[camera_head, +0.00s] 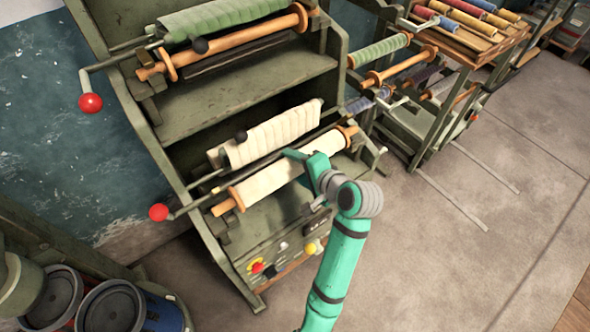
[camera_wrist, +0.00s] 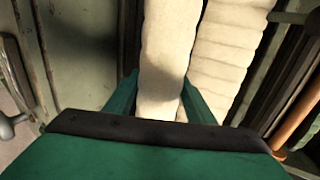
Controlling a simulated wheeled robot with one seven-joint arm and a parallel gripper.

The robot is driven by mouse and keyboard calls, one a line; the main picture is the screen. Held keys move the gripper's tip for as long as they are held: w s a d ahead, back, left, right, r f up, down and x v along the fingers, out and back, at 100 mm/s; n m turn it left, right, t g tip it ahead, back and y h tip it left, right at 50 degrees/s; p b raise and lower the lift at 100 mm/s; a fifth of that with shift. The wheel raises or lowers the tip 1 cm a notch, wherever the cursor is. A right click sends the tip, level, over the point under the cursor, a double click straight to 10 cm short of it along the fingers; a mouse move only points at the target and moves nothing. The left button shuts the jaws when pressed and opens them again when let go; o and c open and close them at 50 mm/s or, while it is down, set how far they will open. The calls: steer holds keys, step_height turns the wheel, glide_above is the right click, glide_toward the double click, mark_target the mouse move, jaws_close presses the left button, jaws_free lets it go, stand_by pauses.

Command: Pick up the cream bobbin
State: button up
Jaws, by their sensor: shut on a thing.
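The cream bobbin (camera_head: 262,182) is a smooth, pale roll with orange-brown wooden ends, lying slantwise at the front of the green machine's lower level. My gripper (camera_head: 301,157) is at its right half, reaching from the front right. In the wrist view, the cream bobbin (camera_wrist: 165,45) runs between the two green fingers of my gripper (camera_wrist: 157,90), one on each side, shut on it. My gripper's dark-edged body hides its near end there. I cannot tell whether it is clear of its supports.
A ribbed cream roll (camera_head: 275,137) lies close behind the bobbin and shows at right in the wrist view (camera_wrist: 225,45). Red-knobbed cranks (camera_head: 158,212) stick out left. A green roll (camera_head: 220,17) sits above. Lidded bins (camera_head: 112,308) stand lower left. Floor (camera_head: 440,260) at right is mostly clear.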

steer(key=a+r+v, duration=0.1)
steer(key=a+v, duration=0.1)
steer(key=v, duration=1.5)
steer(key=shift+s+r, duration=0.2)
steer(key=shift+r, duration=0.2)
